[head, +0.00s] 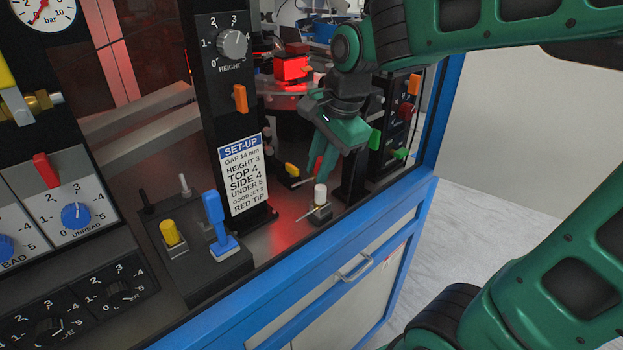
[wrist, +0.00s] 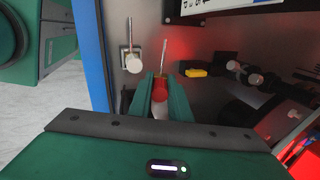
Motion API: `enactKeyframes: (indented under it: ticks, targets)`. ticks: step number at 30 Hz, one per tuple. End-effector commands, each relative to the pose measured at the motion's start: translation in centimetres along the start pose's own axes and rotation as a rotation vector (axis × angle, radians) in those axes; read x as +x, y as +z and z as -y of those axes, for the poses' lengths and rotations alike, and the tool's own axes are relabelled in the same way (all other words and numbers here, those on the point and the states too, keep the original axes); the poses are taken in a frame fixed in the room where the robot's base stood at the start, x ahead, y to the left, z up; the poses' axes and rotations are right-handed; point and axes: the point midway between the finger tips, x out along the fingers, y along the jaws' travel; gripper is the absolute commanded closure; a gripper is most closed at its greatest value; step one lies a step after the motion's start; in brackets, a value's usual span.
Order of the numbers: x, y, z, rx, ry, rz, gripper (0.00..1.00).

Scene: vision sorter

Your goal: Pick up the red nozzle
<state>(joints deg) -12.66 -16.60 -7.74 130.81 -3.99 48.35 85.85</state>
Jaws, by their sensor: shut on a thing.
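The red nozzle (wrist: 159,88) sits between the two green fingers of my gripper (wrist: 161,95) in the wrist view, with a thin metal tube pointing away from it. My gripper is shut on it. In the head view my gripper (head: 326,160) hangs over the bench near its front edge, and a sliver of the red nozzle (head: 316,166) shows beside a finger. The fingers hide much of the nozzle there. I cannot tell whether it is clear of its holder.
A white nozzle (head: 320,194) stands in a small holder close by; it also shows in the wrist view (wrist: 133,64). A yellow-tipped nozzle (head: 292,169) lies behind. A black column with a set-up card (head: 241,176) stands left. The blue frame post (head: 440,112) is at right.

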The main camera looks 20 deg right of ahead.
Motion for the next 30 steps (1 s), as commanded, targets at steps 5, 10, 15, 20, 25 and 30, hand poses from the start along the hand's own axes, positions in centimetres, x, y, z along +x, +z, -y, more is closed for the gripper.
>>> enactKeyframes:
  ticks: [5, 10, 15, 20, 25, 30]
  targets:
    - [-3.4, 0.0, 0.1, 0.001, -0.005, -0.001, 1.0]
    - [-5.6, -0.2, -1.1, 0.002, -0.002, 0.0, 1.0]
    - [-6.6, -0.8, -4.3, 0.003, -0.003, -0.001, 1.0]
    - [-7.6, -1.3, -7.8, 0.003, -0.004, -0.001, 1.0]
    - [-8.7, -1.9, -11.1, 0.004, -0.003, -0.001, 1.0]
    - [-9.4, -2.3, -13.6, 0.003, -0.003, -0.001, 1.0]
